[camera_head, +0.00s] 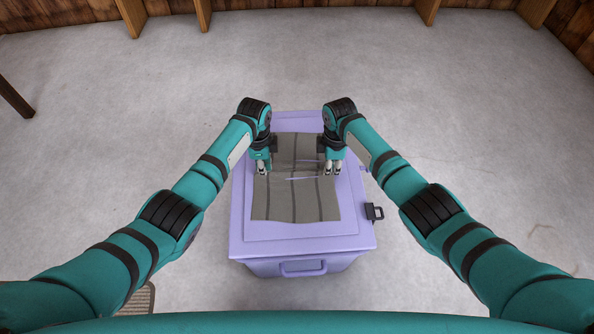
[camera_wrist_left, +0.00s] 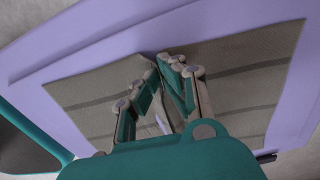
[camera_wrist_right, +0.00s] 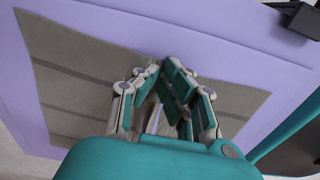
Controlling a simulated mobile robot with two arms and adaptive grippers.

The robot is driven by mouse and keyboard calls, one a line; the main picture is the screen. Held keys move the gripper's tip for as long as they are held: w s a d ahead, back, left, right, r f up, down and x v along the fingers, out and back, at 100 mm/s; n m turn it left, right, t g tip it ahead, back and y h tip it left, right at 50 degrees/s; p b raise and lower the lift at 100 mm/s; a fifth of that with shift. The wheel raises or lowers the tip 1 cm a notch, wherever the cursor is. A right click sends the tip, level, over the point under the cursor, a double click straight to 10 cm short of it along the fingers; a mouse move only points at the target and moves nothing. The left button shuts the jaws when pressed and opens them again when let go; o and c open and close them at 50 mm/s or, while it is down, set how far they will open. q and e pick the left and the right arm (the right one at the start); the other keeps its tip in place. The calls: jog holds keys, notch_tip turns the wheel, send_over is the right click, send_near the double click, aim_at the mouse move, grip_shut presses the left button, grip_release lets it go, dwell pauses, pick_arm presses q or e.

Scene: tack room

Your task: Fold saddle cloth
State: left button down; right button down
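The saddle cloth (camera_head: 295,205), grey-brown with darker stripes, lies mostly flat on the lavender chest's lid. My left gripper (camera_head: 263,171) points down at its left edge and my right gripper (camera_head: 335,170) at its right edge. In the left wrist view the left fingers (camera_wrist_left: 166,66) are close together, with the cloth (camera_wrist_left: 245,85) gathered at their tips. In the right wrist view the right fingers (camera_wrist_right: 160,68) are likewise close together on gathered cloth (camera_wrist_right: 75,100). Thin lavender slivers show along creases across the cloth's middle. The fingers hide the exact pinch points.
The lavender chest (camera_head: 300,245) has a front handle (camera_head: 303,268) and a dark latch (camera_head: 374,211) at its right side. Bare lid shows around the cloth. The grey floor around the chest is mostly clear. Wooden posts (camera_head: 131,15) stand along the back wall.

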pick_arm(q)
jog(key=shift+s+a, duration=0.1)
jog(key=shift+s, duration=0.05)
pick_arm(e)
jog(key=shift+s+d, duration=0.1)
jog(key=shift+s, duration=0.05)
